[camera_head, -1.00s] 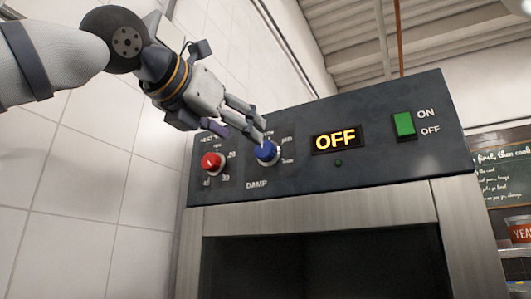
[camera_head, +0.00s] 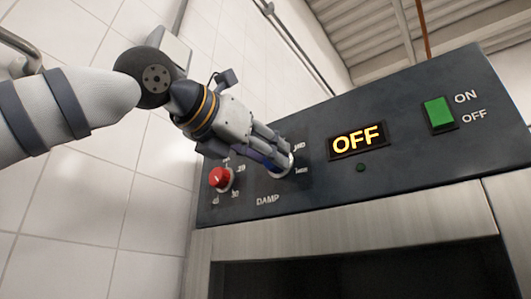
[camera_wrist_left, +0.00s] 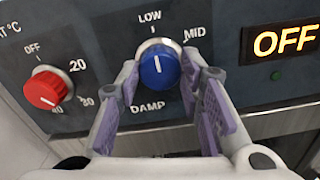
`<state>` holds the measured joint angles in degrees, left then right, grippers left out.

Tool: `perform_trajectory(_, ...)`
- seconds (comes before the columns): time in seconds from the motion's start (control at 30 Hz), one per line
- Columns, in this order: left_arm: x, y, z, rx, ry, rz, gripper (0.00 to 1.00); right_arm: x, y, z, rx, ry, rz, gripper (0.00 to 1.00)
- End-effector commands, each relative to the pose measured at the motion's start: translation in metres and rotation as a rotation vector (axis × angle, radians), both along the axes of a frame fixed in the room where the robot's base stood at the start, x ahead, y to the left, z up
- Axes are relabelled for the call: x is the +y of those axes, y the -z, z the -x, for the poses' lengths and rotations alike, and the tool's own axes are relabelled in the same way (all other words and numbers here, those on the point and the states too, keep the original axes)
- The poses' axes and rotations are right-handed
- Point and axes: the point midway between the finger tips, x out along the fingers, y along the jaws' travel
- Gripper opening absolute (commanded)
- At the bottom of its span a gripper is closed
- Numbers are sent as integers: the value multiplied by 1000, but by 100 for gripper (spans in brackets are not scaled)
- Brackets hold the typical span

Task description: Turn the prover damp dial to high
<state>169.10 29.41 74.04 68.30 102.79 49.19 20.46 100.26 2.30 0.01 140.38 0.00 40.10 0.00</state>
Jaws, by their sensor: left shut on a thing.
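The blue damp dial (camera_wrist_left: 160,70) sits on the dark prover control panel (camera_head: 400,165), above the word DAMP. In the left wrist view its white mark points up, roughly at LOW, with MID to the upper right; the HIGH label is not visible there. My left gripper (camera_head: 283,166) has its fingers on both sides of the dial and is shut on it. In the head view the fingers hide most of the dial. My right gripper is in neither view.
A red temperature dial (camera_head: 220,178) is close to the left of the fingers. A lit OFF display (camera_head: 357,140) and a green switch (camera_head: 438,113) are to the right. A tiled wall (camera_head: 85,205) stands left of the prover.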

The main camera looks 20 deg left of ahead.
Motion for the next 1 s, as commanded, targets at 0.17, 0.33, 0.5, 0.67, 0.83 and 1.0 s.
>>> perform_trajectory(0.17,0,2,-3,-2,-1,-16,6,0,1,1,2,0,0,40)
perform_trajectory(0.33,0,3,-4,-21,0,-76,6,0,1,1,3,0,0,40)
perform_trajectory(0.5,0,3,-4,-65,-1,-193,6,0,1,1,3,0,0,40)
perform_trajectory(0.67,0,4,-4,-113,-1,-333,6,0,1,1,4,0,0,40)
perform_trajectory(0.83,0,4,-4,-170,-1,-485,6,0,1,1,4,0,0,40)
perform_trajectory(1.0,0,4,-5,-224,-2,-638,6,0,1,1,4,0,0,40)
